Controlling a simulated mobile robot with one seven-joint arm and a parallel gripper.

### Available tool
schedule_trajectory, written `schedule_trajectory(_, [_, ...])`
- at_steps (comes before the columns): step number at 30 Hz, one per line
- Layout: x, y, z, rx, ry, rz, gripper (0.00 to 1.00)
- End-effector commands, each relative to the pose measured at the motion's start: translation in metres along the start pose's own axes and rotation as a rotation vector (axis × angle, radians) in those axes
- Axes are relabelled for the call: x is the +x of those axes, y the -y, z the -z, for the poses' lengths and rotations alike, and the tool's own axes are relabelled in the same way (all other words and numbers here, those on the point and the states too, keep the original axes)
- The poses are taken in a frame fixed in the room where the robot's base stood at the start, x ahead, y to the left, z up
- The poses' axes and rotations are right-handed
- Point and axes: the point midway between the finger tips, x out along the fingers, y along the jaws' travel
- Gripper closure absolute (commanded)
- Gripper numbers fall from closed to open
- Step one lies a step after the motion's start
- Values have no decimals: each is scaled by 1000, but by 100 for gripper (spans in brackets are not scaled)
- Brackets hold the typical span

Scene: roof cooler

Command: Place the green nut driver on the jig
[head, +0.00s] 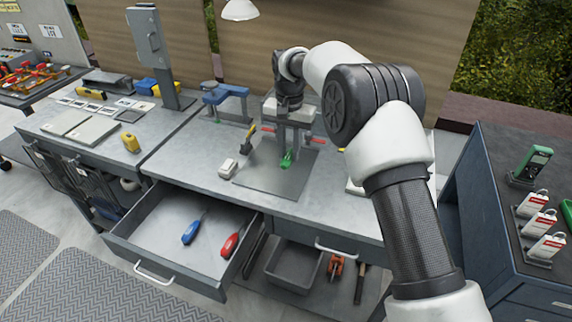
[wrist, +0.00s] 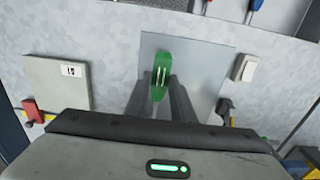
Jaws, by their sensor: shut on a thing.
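The green nut driver (head: 287,160) is between the fingers of my gripper (head: 288,150), over a flat grey plate (head: 272,182) on the workbench. In the wrist view the driver's green handle (wrist: 162,62) shows between the two dark fingers (wrist: 160,88), with the grey plate (wrist: 205,62) below. My gripper is shut on it. The driver's shaft is mostly hidden, and I cannot tell whether the driver touches the plate. The plate appears to be the jig, but no clear holder shows on it.
An open drawer (head: 153,241) in front holds a blue driver (head: 190,231) and a red driver (head: 231,243). A small white block (head: 228,169) and a dark tool with a yellow end (head: 248,138) lie left of the plate. A blue vise (head: 226,100) stands behind.

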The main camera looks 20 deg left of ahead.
Motion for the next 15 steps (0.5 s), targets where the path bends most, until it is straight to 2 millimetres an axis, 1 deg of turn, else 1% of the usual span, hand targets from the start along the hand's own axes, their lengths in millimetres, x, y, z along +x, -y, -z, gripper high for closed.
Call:
schedule_trajectory(1, [10, -1, -1, 0, 3, -2, 100])
schedule_trajectory(3, [23, -1, -1, 1, 3, -1, 100])
schedule_trajectory(10, [47, 0, 0, 1, 2, -1, 100])
schedule_trajectory(15, [76, -1, -1, 0, 3, -1, 100])
